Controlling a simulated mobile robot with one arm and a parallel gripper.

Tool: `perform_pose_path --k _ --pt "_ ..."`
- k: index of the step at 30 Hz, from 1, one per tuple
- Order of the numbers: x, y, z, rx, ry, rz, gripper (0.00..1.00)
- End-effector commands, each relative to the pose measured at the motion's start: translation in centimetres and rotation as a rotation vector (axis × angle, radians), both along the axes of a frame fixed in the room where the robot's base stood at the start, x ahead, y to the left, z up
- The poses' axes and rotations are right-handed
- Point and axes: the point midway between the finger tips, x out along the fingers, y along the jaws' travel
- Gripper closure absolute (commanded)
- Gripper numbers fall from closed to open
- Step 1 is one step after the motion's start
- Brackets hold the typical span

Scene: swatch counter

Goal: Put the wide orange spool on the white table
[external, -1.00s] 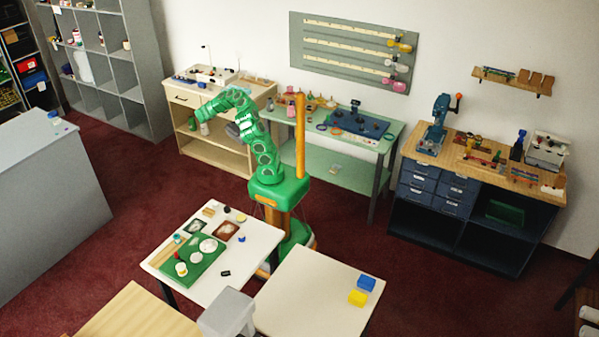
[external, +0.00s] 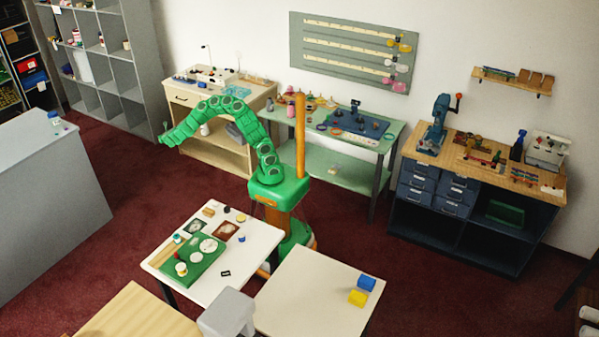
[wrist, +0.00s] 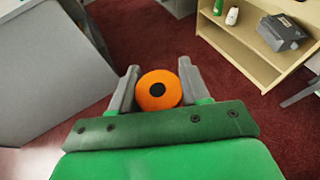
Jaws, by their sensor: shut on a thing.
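The wide orange spool (wrist: 158,102), with a dark round centre, sits between the fingers of my gripper (wrist: 158,88) in the wrist view. My gripper is shut on it and holds it above the red floor. In the external view my gripper (external: 166,134) is at the left end of the raised green arm, in front of the beige cabinet; the spool cannot be made out there. Two white-topped tables stand near my base: one (external: 262,239) with a green mat and small items, one (external: 305,293) with a blue and a yellow block. I cannot tell which is meant.
A grey counter (external: 45,185) stands at the left, also in the wrist view (wrist: 50,75). The beige cabinet (external: 180,98) is behind my gripper. A wooden table (external: 130,320) and a grey seat (external: 228,312) adjoin the white tables. Red floor lies open between the counter and my base.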

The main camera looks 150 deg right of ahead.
Motion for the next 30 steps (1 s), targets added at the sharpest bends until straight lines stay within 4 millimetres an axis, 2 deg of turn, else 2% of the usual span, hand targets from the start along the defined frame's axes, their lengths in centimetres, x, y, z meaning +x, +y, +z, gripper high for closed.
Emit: perform_pose_path --k 1,3,8,14,21,30 --pt "2.5 0.6 0.3 0.0 -0.001 0.042 0.88" --pt "5.5 1.5 0.6 -0.001 -0.002 0.094 0.88" --pt "12.2 4.0 1.2 0.001 -0.001 0.215 0.88" --pt "20.1 7.9 2.1 0.0 -0.001 0.365 0.88" --pt "28.9 14.0 3.1 0.002 -0.002 0.547 0.88" --pt "38.3 23.1 4.5 0.001 -0.002 0.772 0.88"
